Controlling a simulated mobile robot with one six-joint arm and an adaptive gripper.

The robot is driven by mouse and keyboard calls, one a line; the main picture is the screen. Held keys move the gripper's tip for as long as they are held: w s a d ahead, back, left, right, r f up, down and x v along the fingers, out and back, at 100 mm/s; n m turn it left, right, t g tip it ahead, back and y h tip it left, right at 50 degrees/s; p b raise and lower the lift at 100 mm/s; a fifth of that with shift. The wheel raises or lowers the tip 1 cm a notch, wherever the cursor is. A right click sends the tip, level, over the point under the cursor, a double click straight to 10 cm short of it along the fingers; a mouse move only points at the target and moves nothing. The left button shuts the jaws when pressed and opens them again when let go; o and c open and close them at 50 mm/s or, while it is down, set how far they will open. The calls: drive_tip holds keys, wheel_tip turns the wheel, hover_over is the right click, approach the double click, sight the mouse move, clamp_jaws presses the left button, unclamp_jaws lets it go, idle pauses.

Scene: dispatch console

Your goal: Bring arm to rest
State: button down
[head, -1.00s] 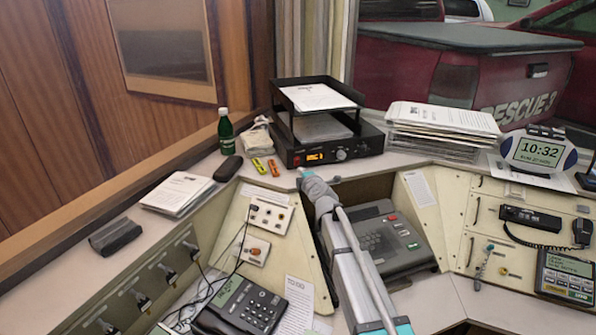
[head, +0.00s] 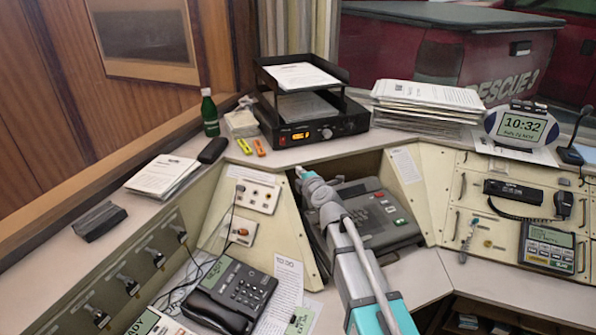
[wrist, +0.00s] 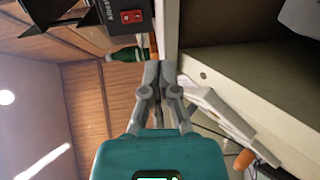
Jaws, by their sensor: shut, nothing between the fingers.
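My gripper shows in the wrist view (wrist: 157,85) with its grey fingers together and nothing between them. In the head view my arm reaches up from the bottom, and the gripper end (head: 300,172) is small there, near the front edge of the upper shelf. The grey desk machine with a keypad (head: 375,215) sits just right of my arm, which hides its left part.
A black radio unit (head: 310,132) with a paper tray (head: 300,80) stands on the shelf behind the gripper. A green bottle (head: 209,113) is at left. A desk phone (head: 232,297) sits lower left. Paper stacks (head: 425,98) and a clock display (head: 521,125) are at right.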

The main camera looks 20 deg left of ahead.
idle(0.4)
drive_tip(key=s+d+f+m+g+h+p, duration=0.1)
drive_tip(key=d+m, duration=0.3)
drive_tip(key=d, duration=0.4)
drive_tip(key=s+d+f+m+g+h+p, duration=0.1)
drive_tip(key=s+d+f+m+g+h, duration=0.1)
drive_tip(key=d, duration=0.5)
drive_tip(key=s+d+f+m+g+h+p, duration=0.2)
drive_tip(key=s+d+f+m+g, duration=0.2)
drive_tip(key=d, duration=0.4)
drive_tip(key=shift+s+d+f+m, duration=0.15)
drive_tip(key=shift+s+f+m, duration=0.2)
drive_tip(key=shift+m, duration=0.35)
drive_tip(key=shift+s+d+f+m, duration=0.15)
drive_tip(key=shift+s+f+m, duration=0.15)
drive_tip(key=shift+m, duration=0.4)
drive_tip(key=s+d+m+g+h+p, duration=0.1)
drive_tip(key=s+d+m+g+h, duration=0.1)
drive_tip(key=s+d+m, duration=0.4)
drive_tip(key=s+d+f+m+g+h+p, duration=0.1)
drive_tip(key=s+d+m+g+h, duration=0.2)
drive_tip(key=s+d+m, duration=0.4)
drive_tip(key=d, duration=0.6)
drive_tip(key=shift+d+f+g+h, duration=0.25)
drive_tip(key=shift+f+g+h, duration=0.05)
drive_tip(key=shift+h, duration=0.1)
